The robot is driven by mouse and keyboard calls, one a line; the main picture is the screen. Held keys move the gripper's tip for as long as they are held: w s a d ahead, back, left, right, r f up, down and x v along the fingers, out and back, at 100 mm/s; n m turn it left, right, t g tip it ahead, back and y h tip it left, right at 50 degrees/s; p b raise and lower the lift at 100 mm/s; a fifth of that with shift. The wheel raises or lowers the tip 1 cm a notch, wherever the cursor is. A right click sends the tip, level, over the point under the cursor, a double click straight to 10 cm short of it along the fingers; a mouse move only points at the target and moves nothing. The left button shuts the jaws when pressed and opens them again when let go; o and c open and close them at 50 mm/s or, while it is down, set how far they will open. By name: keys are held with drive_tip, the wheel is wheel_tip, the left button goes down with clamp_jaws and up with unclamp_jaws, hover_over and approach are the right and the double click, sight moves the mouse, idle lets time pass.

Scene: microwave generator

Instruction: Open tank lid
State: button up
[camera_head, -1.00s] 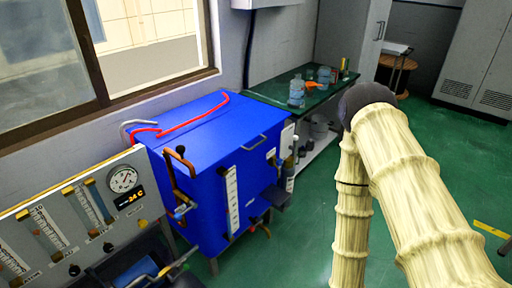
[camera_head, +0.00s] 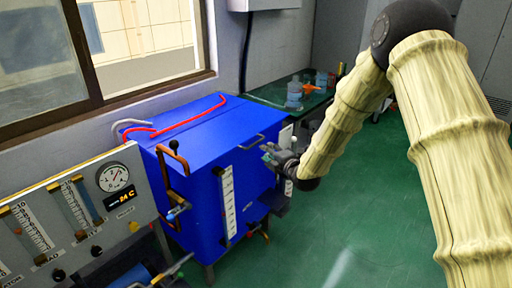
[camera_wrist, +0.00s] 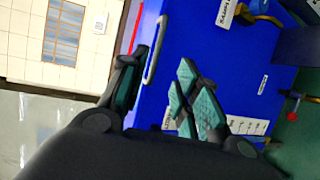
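The blue tank (camera_head: 205,170) stands against the wall below the window. Its flat blue lid (camera_head: 195,125) looks shut. A metal handle (camera_head: 251,143) sits near the lid's front right edge. My gripper (camera_head: 268,153) is close to the right of this handle. In the wrist view my gripper (camera_wrist: 163,62) is open, with its teal-padded fingers apart. The handle (camera_wrist: 152,55) appears between the fingers, nearer the left one. I cannot tell whether it is touched. Nothing is held.
A red hose (camera_head: 190,122) lies on the lid. A gauge panel (camera_head: 90,205) stands left of the tank. A white scale (camera_head: 228,200) and valves are on the tank front. A green table (camera_head: 262,95) with bottles is behind. Green floor (camera_head: 345,220) is open at right.

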sight(256, 143)
drive_tip(key=p+x, duration=0.1)
drive_tip(key=x, duration=1)
drive_tip(key=shift+r, duration=0.2)
clamp_jaws()
